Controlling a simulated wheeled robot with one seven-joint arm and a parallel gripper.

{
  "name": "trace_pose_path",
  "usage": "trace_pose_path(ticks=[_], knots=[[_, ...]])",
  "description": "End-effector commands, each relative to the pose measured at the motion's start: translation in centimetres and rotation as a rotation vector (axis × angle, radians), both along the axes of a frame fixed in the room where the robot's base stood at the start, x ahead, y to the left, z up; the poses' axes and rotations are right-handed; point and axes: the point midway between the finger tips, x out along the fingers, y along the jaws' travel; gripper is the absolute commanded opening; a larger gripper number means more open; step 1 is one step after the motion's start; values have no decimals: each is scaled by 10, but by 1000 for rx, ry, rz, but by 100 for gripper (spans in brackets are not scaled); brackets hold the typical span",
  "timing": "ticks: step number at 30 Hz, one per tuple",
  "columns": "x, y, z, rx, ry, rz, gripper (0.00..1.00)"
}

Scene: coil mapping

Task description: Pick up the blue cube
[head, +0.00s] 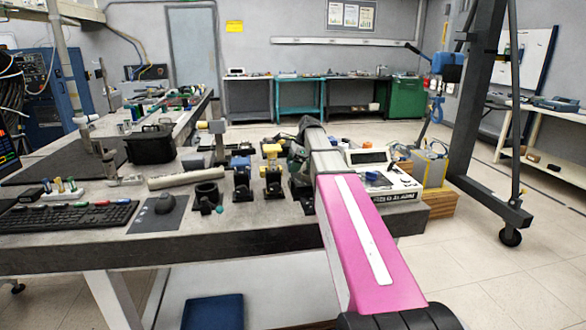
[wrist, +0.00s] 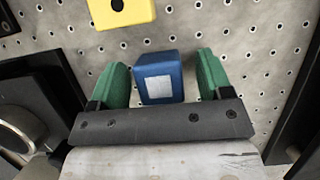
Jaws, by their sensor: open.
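The blue cube (wrist: 158,78), with a pale square on its near face, is in the middle of the wrist view over a perforated grey surface. My gripper (wrist: 163,62) is open, with one green finger on each side of the cube. A narrow gap shows on both sides, wider on the right. I cannot tell the cube's height relative to the fingertips. In the head view, my pink arm link covers part of the workbench, and I cannot surely pick out the cube there.
A yellow block with a dark hole (wrist: 122,12) lies just beyond the cube. In the head view, the workbench (head: 150,248) holds a black basket (head: 150,147), a keyboard (head: 68,217), a mouse (head: 165,203) and several small black fixtures. Open floor lies to the right.

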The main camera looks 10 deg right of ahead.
Motion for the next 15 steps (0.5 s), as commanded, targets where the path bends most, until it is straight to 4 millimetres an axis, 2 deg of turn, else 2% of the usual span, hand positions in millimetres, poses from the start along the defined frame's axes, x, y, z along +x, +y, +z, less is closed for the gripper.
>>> trace_pose_path(ticks=[2,3,7,15], knots=[[0,0,0,0,0,0,72],[0,0,0,0,0,0,59],[0,0,0,0,0,0,18],[0,0,1,0,0,0,18]])
